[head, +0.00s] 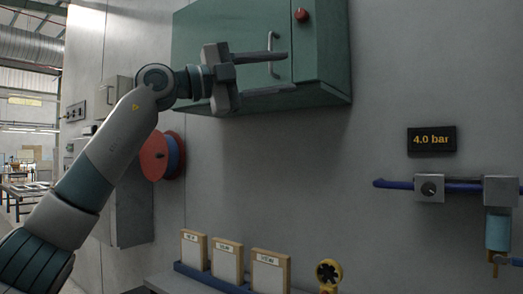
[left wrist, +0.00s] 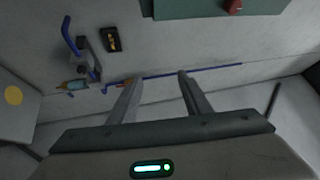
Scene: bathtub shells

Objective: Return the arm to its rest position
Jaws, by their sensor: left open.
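My left arm (head: 122,133) comes in from the left in the head view and is raised. Its gripper (head: 283,73) is open, with two fingers pointing right in front of the green wall cabinet (head: 325,45). Nothing shows between the fingers. From the head view I cannot tell whether the gripper touches the cabinet. My right gripper does not show in either view.
The cabinet has a handle (head: 270,55) and a red knob (head: 301,15). A red and blue reel (head: 154,156) hangs behind my arm. A "4.0 bar" display (head: 431,140) and blue pipe (head: 395,184) are at right.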

